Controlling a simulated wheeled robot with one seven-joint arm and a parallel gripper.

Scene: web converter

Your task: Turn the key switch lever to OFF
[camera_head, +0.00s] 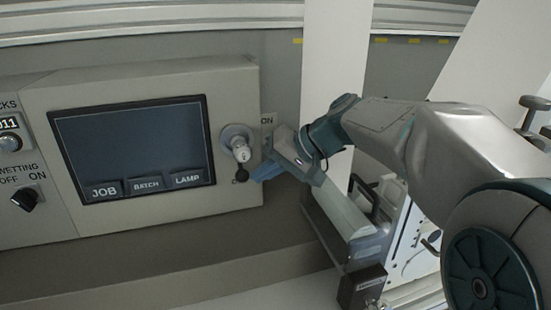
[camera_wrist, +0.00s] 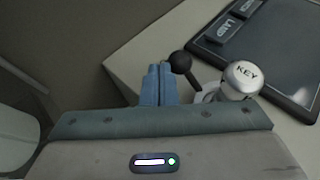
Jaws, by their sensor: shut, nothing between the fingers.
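The key switch (camera_head: 238,143) is a round silver knob on the right part of the beige panel. Its lever ends in a black ball (camera_head: 242,174) that points down in the head view. In the wrist view the silver cap (camera_wrist: 243,77) reads KEY, and the black ball (camera_wrist: 181,62) on its thin rod reaches up and left. My gripper (camera_head: 257,178) has blue fingers and is shut and empty. It is just right of the ball in the head view. In the wrist view the fingertips (camera_wrist: 157,70) are close beside the ball; I cannot tell whether they touch.
A dark screen (camera_head: 133,147) with JOB, BATCH and LAMP buttons lies left of the switch. A black WETTING knob (camera_head: 27,197) is at the far left. White web sheet (camera_head: 335,70) and a machine frame (camera_head: 400,235) stand behind and below my arm.

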